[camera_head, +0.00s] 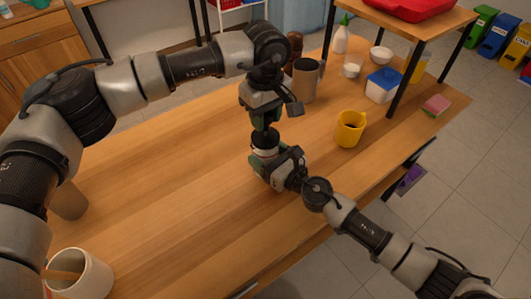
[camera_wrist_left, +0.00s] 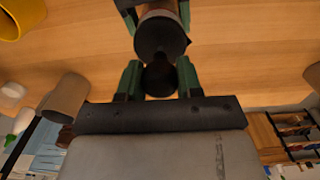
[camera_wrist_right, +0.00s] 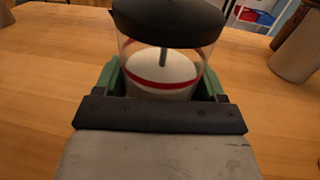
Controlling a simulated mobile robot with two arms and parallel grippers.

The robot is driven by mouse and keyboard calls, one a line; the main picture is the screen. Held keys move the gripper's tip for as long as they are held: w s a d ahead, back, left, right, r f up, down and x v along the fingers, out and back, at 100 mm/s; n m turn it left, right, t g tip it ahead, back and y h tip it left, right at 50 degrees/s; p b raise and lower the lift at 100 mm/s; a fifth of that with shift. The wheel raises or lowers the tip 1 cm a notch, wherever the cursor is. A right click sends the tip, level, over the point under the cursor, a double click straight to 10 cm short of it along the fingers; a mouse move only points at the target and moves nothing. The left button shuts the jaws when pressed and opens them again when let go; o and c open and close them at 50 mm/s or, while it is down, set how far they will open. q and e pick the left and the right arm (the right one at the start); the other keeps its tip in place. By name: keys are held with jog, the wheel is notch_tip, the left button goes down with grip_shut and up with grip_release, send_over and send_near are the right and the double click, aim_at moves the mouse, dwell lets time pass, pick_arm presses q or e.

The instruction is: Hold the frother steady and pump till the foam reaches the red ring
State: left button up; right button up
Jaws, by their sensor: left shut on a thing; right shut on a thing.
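The frother (camera_head: 265,152) stands upright on the wooden table, a clear jar with a black lid (camera_wrist_right: 168,18), white foam, a central rod and a red ring (camera_wrist_right: 160,86). In the right wrist view the foam's white surface (camera_wrist_right: 160,66) looks about level with the ring; the exact height is hard to tell. My right gripper (camera_wrist_right: 162,92) is shut around the jar, low on its sides. My left gripper (camera_head: 265,122) is above it, shut on the frother's dark round knob (camera_wrist_left: 160,78), which shows in the left wrist view. Much of the jar is hidden in the head view.
A yellow mug (camera_head: 350,130) stands to the right. A grey-brown cup (camera_head: 306,82) and a brown grinder stand behind. A raised shelf (camera_head: 420,20) stands over a blue-lidded box (camera_head: 383,86). A white pot (camera_head: 85,275) is at front left.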

pick_arm(q)
jog(key=shift+f, duration=0.9)
jog(key=o, duration=1)
jog(key=shift+r, duration=0.1)
jog(key=shift+c, duration=0.2)
jog(key=shift+r, duration=3.55)
